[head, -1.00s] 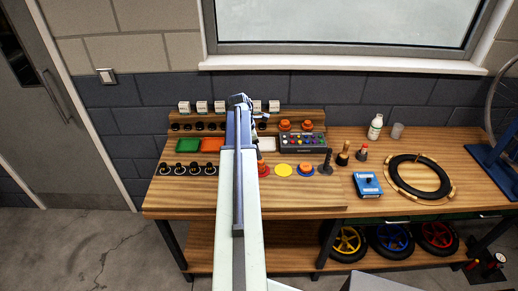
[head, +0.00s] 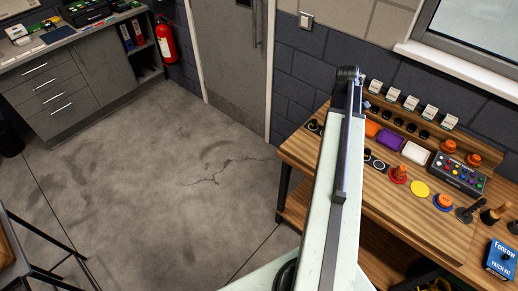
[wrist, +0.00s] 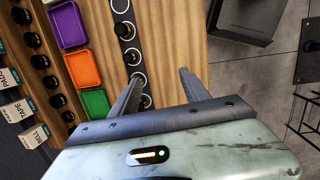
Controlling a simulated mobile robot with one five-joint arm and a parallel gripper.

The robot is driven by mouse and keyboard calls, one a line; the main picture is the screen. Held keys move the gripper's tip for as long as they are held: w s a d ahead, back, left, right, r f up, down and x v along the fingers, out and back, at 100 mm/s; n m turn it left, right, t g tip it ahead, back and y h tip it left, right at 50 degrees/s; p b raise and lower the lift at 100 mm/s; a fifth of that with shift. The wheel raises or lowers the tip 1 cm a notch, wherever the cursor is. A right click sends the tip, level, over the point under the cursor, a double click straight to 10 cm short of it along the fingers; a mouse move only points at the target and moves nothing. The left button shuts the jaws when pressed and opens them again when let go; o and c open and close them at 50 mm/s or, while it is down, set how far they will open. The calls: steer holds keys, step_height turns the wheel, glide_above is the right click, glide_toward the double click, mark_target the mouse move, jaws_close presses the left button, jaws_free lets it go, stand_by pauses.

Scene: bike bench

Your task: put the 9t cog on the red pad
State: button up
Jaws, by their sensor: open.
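The red pad (head: 398,179) lies on the bench in the head view, with an orange piece standing on it. Small black cogs and white rings form a row on the wood in the wrist view, one black cog (wrist: 125,31) among them. No tooth numbers can be read, so I cannot tell which is the 9t cog. My gripper (wrist: 160,77) is open and empty, its fingers over the wood beside the row's lower end. In the head view my arm covers part of the row.
A yellow pad (head: 420,190) and a blue pad (head: 443,203) with an orange piece sit beside the red pad. Purple (wrist: 68,26), orange (wrist: 83,69) and green (wrist: 95,103) trays lie beside the row. A blue patch kit box (head: 499,258) stands at the right.

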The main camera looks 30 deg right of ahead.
steer(key=w+a+m+t, duration=0.1)
steer(key=w+a, duration=0.3)
steer(key=a, duration=0.6)
steer(key=w+a, duration=0.5)
steer(key=a, duration=0.5)
steer(key=a+m+y, duration=0.1)
steer(key=a+m, duration=0.2)
steer(key=a, duration=2.4)
steer(key=shift+w+a+f+m+y, duration=0.2)
steer(key=shift+w+a+m+y, duration=0.15)
steer(key=shift+w+y, duration=0.1)
